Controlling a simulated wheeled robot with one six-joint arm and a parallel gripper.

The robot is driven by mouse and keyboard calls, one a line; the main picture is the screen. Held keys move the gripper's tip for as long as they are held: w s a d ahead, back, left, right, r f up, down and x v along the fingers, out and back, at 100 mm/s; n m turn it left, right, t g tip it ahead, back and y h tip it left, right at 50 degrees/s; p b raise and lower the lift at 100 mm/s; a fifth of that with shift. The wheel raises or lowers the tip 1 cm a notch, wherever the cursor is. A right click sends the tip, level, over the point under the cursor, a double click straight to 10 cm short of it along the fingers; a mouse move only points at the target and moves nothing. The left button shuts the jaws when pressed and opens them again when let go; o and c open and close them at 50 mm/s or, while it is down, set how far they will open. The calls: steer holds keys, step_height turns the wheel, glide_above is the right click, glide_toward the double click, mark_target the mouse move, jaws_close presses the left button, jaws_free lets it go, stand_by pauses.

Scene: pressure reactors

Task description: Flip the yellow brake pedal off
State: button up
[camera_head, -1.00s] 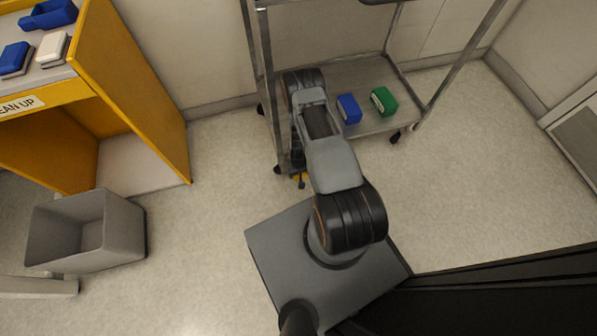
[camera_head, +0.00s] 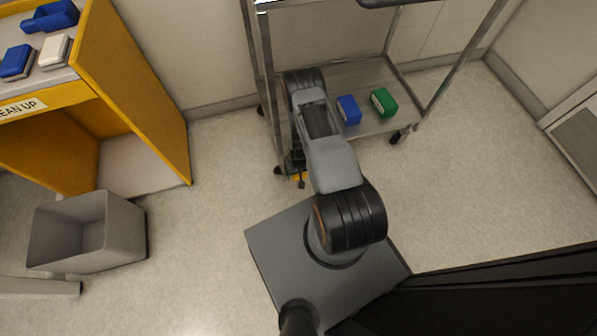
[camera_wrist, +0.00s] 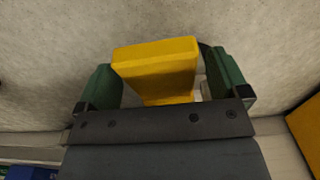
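The yellow brake pedal (camera_wrist: 158,68) sits in the middle of the wrist view, a block with a flat face. My gripper (camera_wrist: 162,78) has its two green fingers spread wide, one on each side of the pedal. A narrow gap shows between the pedal and the right finger; contact on the left side is unclear. My arm hides most of my gripper (camera_head: 301,183) there.
The metal cart (camera_head: 375,74) stands ahead, with a blue box (camera_head: 348,110) and a green box (camera_head: 383,102) on its lower shelf. A grey bin (camera_head: 85,233) and a yellow cabinet (camera_head: 130,80) are on the left. Floor is clear on the right.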

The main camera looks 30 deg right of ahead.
steer(key=shift+r, duration=0.1)
step_height(320, 180, up, 14)
steer(key=p, duration=0.6)
steer(key=shift+f, duration=0.2)
stand_by(0.3)
steer(key=s+a+r+g, duration=0.1)
steer(key=s+r+g, duration=0.2)
steer(key=s, duration=0.2)
steer(key=s+a+r+n+t+p, duration=0.1)
steer(key=r+p, duration=0.8)
steer(key=r, duration=1.8)
steer(key=s+a+r+t+p, duration=0.2)
steer(key=r+p, duration=0.8)
steer(key=r, duration=1.7)
steer(key=s+a, duration=0.1)
steer(key=a, duration=0.1)
steer(key=shift+a+r+n, duration=0.35)
steer(key=shift+n, duration=0.05)
steer(key=r+t+p, duration=0.1)
steer(key=r+p, duration=0.1)
steer(key=r, duration=0.2)
steer(key=a+r+t+p, duration=0.1)
steer(key=r+p, duration=0.1)
steer(key=r, duration=0.2)
steer(key=s+r+t+p, duration=0.1)
steer(key=r+p, duration=0.1)
steer(key=r, duration=0.3)
steer(key=shift+a+r+n+t, duration=0.1)
steer(key=shift+a+n+t, duration=0.2)
steer(key=shift+a, duration=0.1)
